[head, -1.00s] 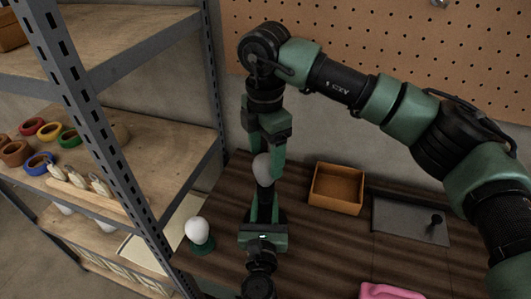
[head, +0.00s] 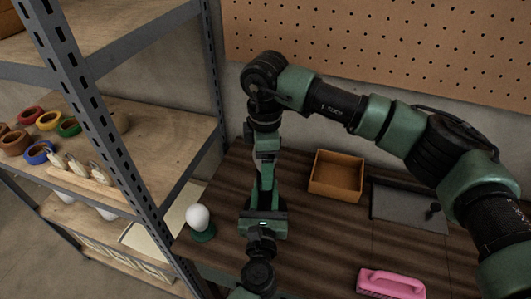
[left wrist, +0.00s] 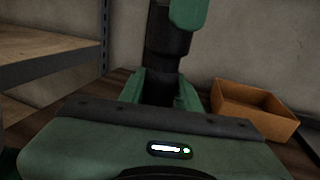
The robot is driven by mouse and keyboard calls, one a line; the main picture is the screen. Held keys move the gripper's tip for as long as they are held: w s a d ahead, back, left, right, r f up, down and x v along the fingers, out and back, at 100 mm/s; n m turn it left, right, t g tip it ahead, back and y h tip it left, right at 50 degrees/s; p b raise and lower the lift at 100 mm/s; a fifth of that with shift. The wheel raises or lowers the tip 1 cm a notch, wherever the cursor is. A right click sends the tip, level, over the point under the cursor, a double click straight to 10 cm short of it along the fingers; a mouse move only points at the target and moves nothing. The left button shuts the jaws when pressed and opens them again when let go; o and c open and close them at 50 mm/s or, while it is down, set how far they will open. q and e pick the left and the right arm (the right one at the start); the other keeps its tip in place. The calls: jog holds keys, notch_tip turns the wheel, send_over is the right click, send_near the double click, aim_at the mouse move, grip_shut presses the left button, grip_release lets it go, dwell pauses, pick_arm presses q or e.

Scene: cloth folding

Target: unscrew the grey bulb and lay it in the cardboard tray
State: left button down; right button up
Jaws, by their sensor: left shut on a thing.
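The grey bulb, seen a second ago between my two grippers, is almost wholly hidden now in the head view. My right gripper (head: 266,158) points down from above, its fingers seen edge-on, so its opening is unclear. My left gripper (head: 265,180) points up from below, with its fingers on a dark lamp base. In the left wrist view, the left gripper's green fingers (left wrist: 160,88) stand on either side of something dark, right under my right arm. The cardboard tray (head: 318,187) is to the right on the table and looks empty; it also shows in the left wrist view (left wrist: 240,115).
A white bulb (head: 197,217) stands on a green base (head: 203,235) at the table's left edge. A metal shelf (head: 100,130) stands left. The table's middle front is clear.

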jog(key=shift+f, duration=0.35)
